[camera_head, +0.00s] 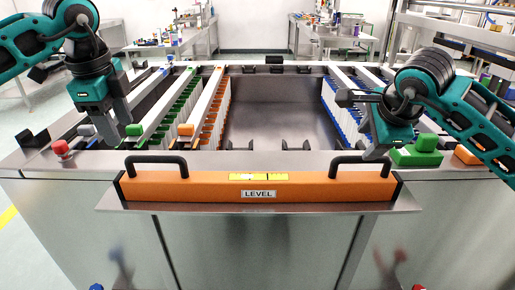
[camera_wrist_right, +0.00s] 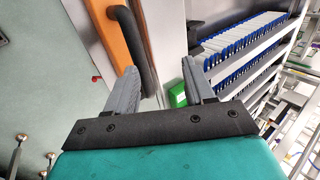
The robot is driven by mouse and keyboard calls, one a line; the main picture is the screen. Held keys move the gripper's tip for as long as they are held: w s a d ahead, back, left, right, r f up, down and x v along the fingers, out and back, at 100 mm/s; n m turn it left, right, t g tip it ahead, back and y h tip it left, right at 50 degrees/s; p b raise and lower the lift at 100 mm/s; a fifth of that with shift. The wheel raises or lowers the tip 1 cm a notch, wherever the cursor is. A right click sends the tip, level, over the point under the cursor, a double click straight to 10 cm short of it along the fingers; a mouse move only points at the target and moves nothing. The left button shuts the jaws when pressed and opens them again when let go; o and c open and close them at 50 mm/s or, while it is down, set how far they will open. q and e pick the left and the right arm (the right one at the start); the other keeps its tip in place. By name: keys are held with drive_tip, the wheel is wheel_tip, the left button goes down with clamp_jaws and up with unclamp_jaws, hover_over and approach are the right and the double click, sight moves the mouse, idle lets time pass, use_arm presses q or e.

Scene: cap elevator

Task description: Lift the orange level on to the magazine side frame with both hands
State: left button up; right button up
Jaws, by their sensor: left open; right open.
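The orange level (camera_head: 210,188) lies on the front ledge of the steel machine, with a yellow vial strip, a "LEVEL" label and two black handles. Its left handle (camera_head: 156,160) and right handle (camera_head: 360,160) stand up from its top. My left gripper (camera_head: 118,128) is open and empty, above the machine's left front, up and left of the left handle. My right gripper (camera_head: 374,152) is open and empty, close to the right handle in the head view. In the right wrist view, the right handle (camera_wrist_right: 132,40) and the level's orange end (camera_wrist_right: 98,32) show beyond the open fingers (camera_wrist_right: 160,85).
Magazine side frames with green caps (camera_head: 184,105), orange caps (camera_head: 209,112) and blue caps (camera_head: 341,116) flank an empty central bay (camera_head: 276,105). A red button (camera_head: 61,148) sits at the left front. A green block (camera_head: 417,153) sits at the right front.

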drive_tip(key=p+v, duration=0.2)
drive_tip(key=v, duration=0.4)
drive_tip(key=shift+r+p, duration=0.3)
idle(0.5)
drive_tip(key=shift+s, duration=0.1)
drive_tip(key=shift+s+d+r, duration=0.3)
drive_tip(key=shift+d+r, duration=0.1)
drive_tip(key=shift+d, duration=0.3)
drive_tip(key=shift+s+d+r, duration=0.3)
drive_tip(key=shift+d+r, duration=0.1)
drive_tip(key=shift+d, duration=0.25)
drive_tip(key=shift+s+d+r, duration=0.25)
drive_tip(key=shift+d+r, duration=0.15)
drive_tip(key=shift+d, duration=0.3)
